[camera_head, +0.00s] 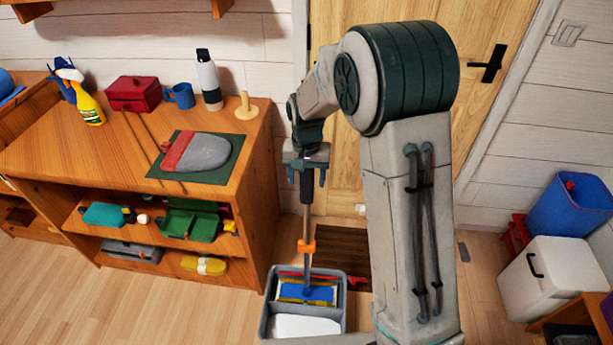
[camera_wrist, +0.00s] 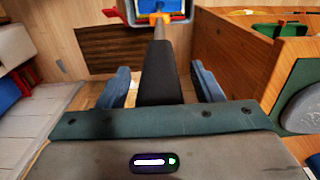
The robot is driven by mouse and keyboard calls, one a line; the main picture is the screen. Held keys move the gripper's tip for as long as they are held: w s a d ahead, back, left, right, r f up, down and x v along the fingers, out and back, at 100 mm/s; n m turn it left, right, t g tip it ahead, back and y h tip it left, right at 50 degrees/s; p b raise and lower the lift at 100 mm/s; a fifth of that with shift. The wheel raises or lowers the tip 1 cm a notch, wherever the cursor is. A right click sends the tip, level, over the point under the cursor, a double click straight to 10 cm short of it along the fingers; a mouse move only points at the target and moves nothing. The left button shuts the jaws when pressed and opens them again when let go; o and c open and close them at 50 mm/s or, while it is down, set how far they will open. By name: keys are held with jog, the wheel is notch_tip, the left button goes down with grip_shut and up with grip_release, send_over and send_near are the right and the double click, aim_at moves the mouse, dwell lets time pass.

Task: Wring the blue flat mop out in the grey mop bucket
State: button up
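The flat mop stands upright in the head view, its black grip (camera_head: 306,190) at the top, an orange collar (camera_head: 306,247) lower on the shaft. Its blue head (camera_head: 308,294) is in the rear part of the grey mop bucket (camera_head: 264,322), within a yellow-edged frame. The bucket's front part looks white inside. My gripper (camera_head: 306,180) is at the top of the mop handle. In the wrist view my gripper (camera_wrist: 162,88) has its fingers on either side of the black grip (camera_wrist: 158,78), with gaps showing on both sides. Whether the mop head is pressed cannot be told.
A brown mat (camera_head: 345,258) lies before the door (camera_head: 335,180). A white bin (camera_head: 548,275) and blue tub (camera_head: 570,205) stand at right.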

notch_tip(320, 180, up, 14)
jog(key=shift+f, duration=0.1)
dwell(0.5)
jog(key=s+d+n+t, duration=0.1)
jog(key=s+d, duration=0.4)
jog(key=s, duration=0.7)
jog(key=s+d+t, duration=0.2)
jog(key=s+d, duration=0.3)
jog(key=s, duration=0.6)
jog(key=shift+s+d+f+n, duration=0.25)
jog(key=shift+s+d+n, duration=0.1)
jog(key=shift+n, duration=0.05)
grip_shut()
